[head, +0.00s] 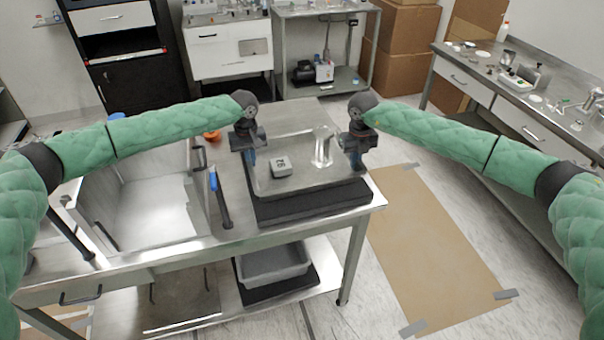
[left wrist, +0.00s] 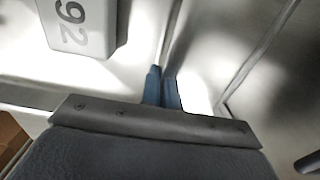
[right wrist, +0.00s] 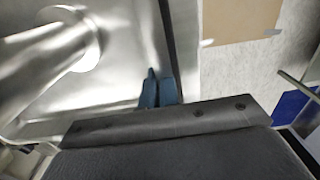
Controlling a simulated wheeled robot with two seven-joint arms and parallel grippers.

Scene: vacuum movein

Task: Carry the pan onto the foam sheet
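The shallow metal pan (head: 309,178) is over the dark foam sheet (head: 318,206) on the steel table; I cannot tell whether it touches the foam. A grey block marked with digits (head: 281,168) and a shiny metal cylinder (head: 322,147) stand in the pan. My left gripper (head: 251,160) is shut on the pan's left rim, its blue fingers close together in the left wrist view (left wrist: 162,88). My right gripper (head: 357,160) is shut on the right rim, also seen in the right wrist view (right wrist: 158,90). The pan's back part lies beyond the foam's visible front strip.
A steel sink-like basin (head: 150,205) is left of the pan. A blue-and-black handled tool (head: 219,198) lies between them. A grey bin (head: 273,263) sits on the lower shelf. A brown floor sheet (head: 430,245) lies right of the table, with a side counter (head: 520,95) beyond.

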